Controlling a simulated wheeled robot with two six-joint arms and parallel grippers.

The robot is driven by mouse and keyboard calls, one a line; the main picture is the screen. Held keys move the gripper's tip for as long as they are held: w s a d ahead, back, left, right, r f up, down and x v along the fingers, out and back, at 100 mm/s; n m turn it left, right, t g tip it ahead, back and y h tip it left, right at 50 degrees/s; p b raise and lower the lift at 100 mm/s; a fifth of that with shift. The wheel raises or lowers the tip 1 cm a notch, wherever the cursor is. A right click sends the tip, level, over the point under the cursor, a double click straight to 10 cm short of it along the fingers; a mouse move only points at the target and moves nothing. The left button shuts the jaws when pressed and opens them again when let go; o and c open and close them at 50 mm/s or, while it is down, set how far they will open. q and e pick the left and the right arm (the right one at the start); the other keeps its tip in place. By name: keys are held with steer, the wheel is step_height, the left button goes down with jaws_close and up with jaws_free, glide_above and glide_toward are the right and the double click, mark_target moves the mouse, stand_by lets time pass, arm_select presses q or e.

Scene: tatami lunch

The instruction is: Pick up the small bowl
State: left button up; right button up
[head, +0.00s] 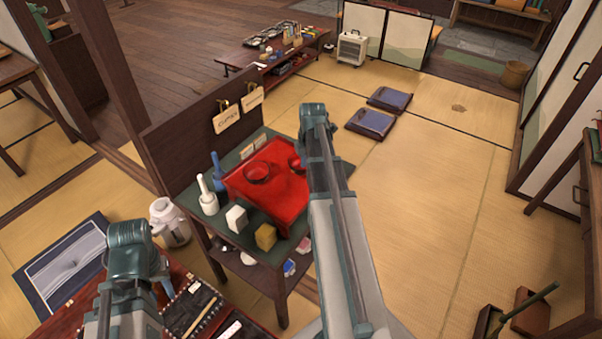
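A small red bowl (259,173) sits upright on a red tray (290,212) on the dark green top of a small wooden stand. Another red item (295,161) shows at the tray's right side, partly hidden by my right arm. My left arm comes in at the lower left, over a low dark red table. Little of my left gripper (163,285) shows, and its fingers cannot be made out. My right arm rises in the middle, in front of the tray's right edge. Its gripper is hidden. Nothing is seen touching the bowl.
White and blue bottles (207,196), a white block (237,218) and a yellow block (265,237) stand around the tray. A dark panel (195,134) with hanging signs borders the stand's back. Tatami to the right is mostly clear, with two blue cushions (371,122) further back.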

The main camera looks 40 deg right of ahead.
steer(key=shift+w+f, duration=0.15)
steer(key=shift+f, duration=0.5)
steer(key=shift+r, duration=0.1)
jaws_close()
stand_by(0.9)
